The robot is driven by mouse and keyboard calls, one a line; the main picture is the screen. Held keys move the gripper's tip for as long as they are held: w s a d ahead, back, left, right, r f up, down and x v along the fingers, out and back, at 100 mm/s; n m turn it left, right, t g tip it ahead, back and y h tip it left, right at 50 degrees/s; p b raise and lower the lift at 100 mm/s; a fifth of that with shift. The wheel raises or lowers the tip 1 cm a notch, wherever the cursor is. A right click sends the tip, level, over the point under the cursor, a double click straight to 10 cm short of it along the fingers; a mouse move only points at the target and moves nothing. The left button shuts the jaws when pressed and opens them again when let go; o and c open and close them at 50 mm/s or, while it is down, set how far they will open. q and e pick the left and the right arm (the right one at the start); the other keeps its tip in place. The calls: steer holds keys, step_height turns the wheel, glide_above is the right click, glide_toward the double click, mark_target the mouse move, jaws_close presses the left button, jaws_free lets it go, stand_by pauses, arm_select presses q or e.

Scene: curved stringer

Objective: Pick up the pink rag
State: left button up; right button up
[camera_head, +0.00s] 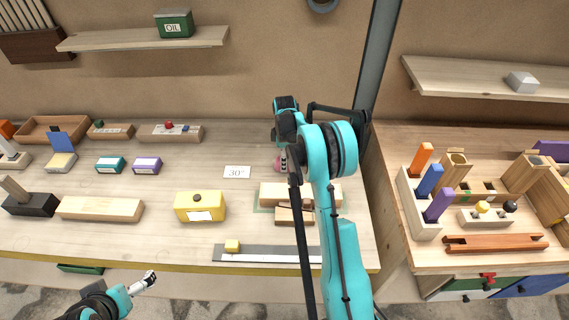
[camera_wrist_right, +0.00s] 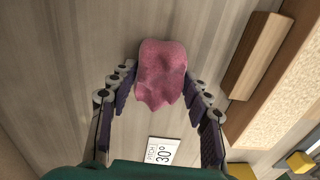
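The pink rag (camera_wrist_right: 162,74) lies crumpled on the wooden table in the right wrist view. In the head view only a small pink patch (camera_head: 277,163) shows beside my right arm, which hides the rest. My right gripper (camera_wrist_right: 159,76) is open, with one finger at each side of the rag. The fingertips are close to the rag's edges; I cannot tell whether they touch it. My left gripper (camera_head: 149,278) is low at the left, off the table's front edge, too small to read its opening.
A "30°" card (camera_head: 237,172) lies left of the rag. A yellow box (camera_head: 200,206) stands further left. A grey post (camera_head: 377,60) rises behind my right arm.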

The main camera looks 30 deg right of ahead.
steer(key=shift+r, duration=0.1)
step_height(320, 180, up, 4)
steer(key=shift+s+r+p, duration=0.1)
steer(key=shift+r+p, duration=0.15)
steer(key=shift+p, duration=0.55)
steer(key=s+d+r+p, duration=0.1)
steer(key=s+r+p, duration=0.1)
steer(key=s+r, duration=0.4)
steer(key=s, duration=0.5)
steer(key=shift+s+d+r, duration=0.15)
steer(key=shift+s+d, duration=0.05)
steer(key=shift+d, duration=0.1)
